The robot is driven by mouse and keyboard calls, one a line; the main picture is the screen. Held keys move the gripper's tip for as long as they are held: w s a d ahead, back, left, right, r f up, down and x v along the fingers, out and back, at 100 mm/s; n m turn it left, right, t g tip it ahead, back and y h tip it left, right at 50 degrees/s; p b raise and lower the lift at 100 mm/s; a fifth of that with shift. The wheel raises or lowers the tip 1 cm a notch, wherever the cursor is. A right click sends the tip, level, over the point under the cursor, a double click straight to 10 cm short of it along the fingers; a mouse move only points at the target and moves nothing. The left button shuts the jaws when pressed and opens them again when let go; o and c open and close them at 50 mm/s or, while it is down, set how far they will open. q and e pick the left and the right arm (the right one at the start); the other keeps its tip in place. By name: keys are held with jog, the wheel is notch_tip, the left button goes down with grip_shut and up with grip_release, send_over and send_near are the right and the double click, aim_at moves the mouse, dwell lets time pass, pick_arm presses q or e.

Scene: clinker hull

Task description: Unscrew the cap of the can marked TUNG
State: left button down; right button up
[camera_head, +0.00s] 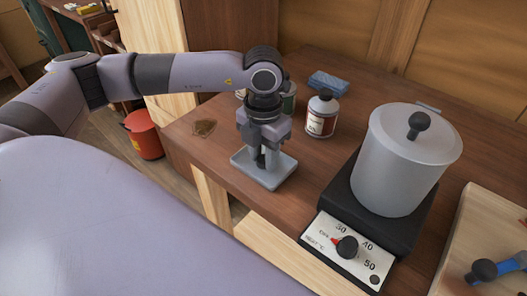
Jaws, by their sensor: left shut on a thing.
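My left gripper (266,158) points straight down over a small grey tray (282,178) near the front edge of the wooden bench. It is shut on a small dark thing low between its fingers, which hide most of it; I cannot tell what it is. Behind the wrist stands a grey-green can (290,99), mostly hidden, its top and marking not visible. My right gripper is not in view.
A large lidded grey pot (400,170) stands on a black hotplate (331,205) with a dial, to the right. A blue block (328,82) lies at the back. A brown stain (204,127) marks the bench's left. A red bucket (144,136) is on the floor.

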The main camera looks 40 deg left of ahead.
pick_arm(q)
jog(key=shift+f, duration=0.1)
jog(key=c, duration=0.8)
grip_release()
